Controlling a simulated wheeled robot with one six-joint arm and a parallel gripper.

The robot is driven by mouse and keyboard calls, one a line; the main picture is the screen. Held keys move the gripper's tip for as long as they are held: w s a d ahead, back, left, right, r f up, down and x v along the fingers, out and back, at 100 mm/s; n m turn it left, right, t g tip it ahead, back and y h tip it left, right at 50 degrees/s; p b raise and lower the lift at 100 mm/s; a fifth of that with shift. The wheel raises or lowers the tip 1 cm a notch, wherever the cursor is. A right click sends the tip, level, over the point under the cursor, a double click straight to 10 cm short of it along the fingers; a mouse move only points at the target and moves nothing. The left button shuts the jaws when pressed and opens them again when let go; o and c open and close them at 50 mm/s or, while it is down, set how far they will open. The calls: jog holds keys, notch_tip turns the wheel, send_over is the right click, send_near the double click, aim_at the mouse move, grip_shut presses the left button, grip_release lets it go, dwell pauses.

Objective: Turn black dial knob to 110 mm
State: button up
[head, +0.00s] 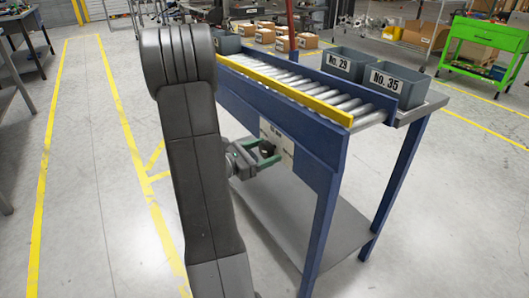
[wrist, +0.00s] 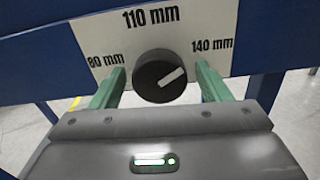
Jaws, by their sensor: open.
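The black dial knob (wrist: 150,75) sits on a white panel (wrist: 85,35) marked 80 mm at left, 110 mm at top and 140 mm at right. Its white pointer line slants to the upper right, toward the 140 mm side. My gripper (wrist: 160,72) is open, with one green finger on each side of the knob. I cannot tell whether either finger touches it. In the head view, my gripper (head: 262,158) is at the panel (head: 286,154) on the blue conveyor frame, and the knob is small and partly hidden there.
The panel is fixed to a blue roller conveyor (head: 333,150) with a yellow rail (head: 290,88) and a grey lower shelf (head: 320,240). Grey bins No. 29 (head: 344,63) and No. 35 (head: 397,84) stand on top. The floor at left is clear.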

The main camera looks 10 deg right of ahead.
jog(key=shift+d, duration=0.1)
jog(key=c, duration=1)
jog(key=shift+r+n+p, duration=0.1)
jog(key=shift+n+p, duration=0.2)
jog(key=shift+p, duration=0.1)
jog(key=shift+r+n+p, duration=0.15)
jog(key=shift+n+p, duration=0.75)
jog(key=shift+p, duration=0.25)
jog(key=n+p, duration=0.3)
jog(key=p, duration=0.1)
jog(key=shift+n, duration=0.3)
jog(key=n+p, duration=0.4)
jog(key=shift+n+p, duration=0.8)
jog(key=shift+p, duration=0.1)
jog(key=shift+f, duration=0.25)
